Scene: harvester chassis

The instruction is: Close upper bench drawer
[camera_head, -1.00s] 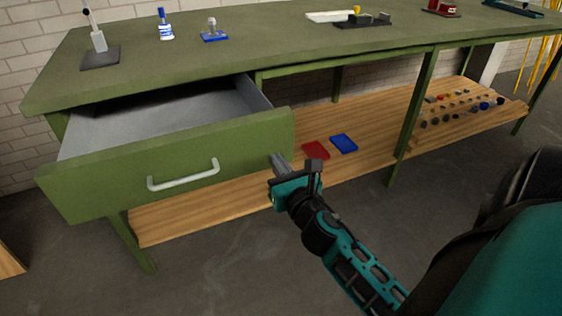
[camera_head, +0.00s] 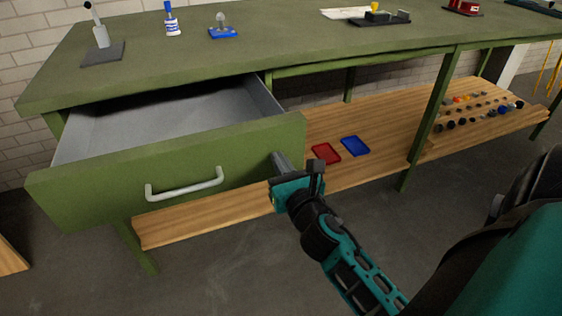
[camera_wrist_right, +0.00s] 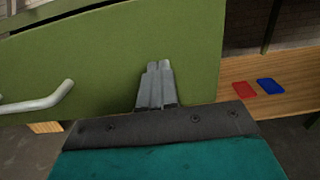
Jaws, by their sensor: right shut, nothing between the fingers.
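The upper bench drawer (camera_head: 110,185) is pulled out and open, with an empty grey inside and a green front. A pale bar handle (camera_head: 185,184) is on its front. My right gripper (camera_head: 277,157) is shut and empty, at the right part of the drawer front, to the right of the handle. In the right wrist view the shut fingers (camera_wrist_right: 157,72) point at the green drawer front (camera_wrist_right: 110,60), with the handle (camera_wrist_right: 38,103) at the left. I cannot tell whether the fingertips touch the front. My left gripper is not in view.
The green bench top (camera_head: 290,45) holds a stand, a glue bottle (camera_head: 171,20) and other small items. Below it, a wooden shelf (camera_head: 385,115) carries a red tray (camera_head: 326,153), a blue tray (camera_head: 355,146) and several small parts. A bench leg (camera_head: 433,120) stands right of the drawer. The floor in front is clear.

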